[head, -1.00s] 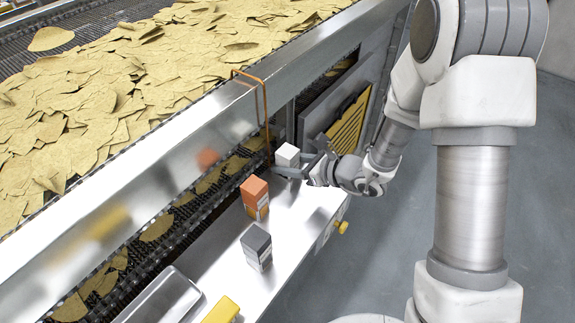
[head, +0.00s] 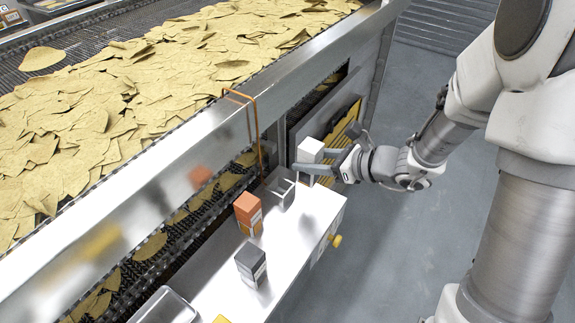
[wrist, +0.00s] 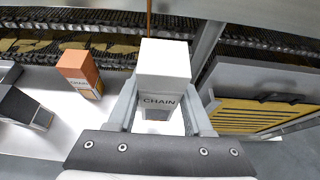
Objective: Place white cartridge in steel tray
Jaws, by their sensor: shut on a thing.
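The white cartridge (head: 310,150) is a tall box held upright between the two fingers of my gripper (head: 318,163). In the wrist view the white cartridge (wrist: 163,62) shows a grey label reading CHAIN, with a finger of my gripper (wrist: 161,98) on each side. It appears raised a little above the far end of the steel shelf, beside a small metal bracket (head: 285,192). The steel tray (head: 165,306) lies at the near end of the shelf, cut by the bottom edge of the head view. The tray's inside is only partly seen.
An orange cartridge (head: 248,209) and a dark grey cartridge (head: 251,262) stand on the shelf (head: 212,285) between the bracket and the tray. An orange wire loop (head: 256,125) hangs from the conveyor rail. A yellow thing (head: 221,319) shows at the bottom edge.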

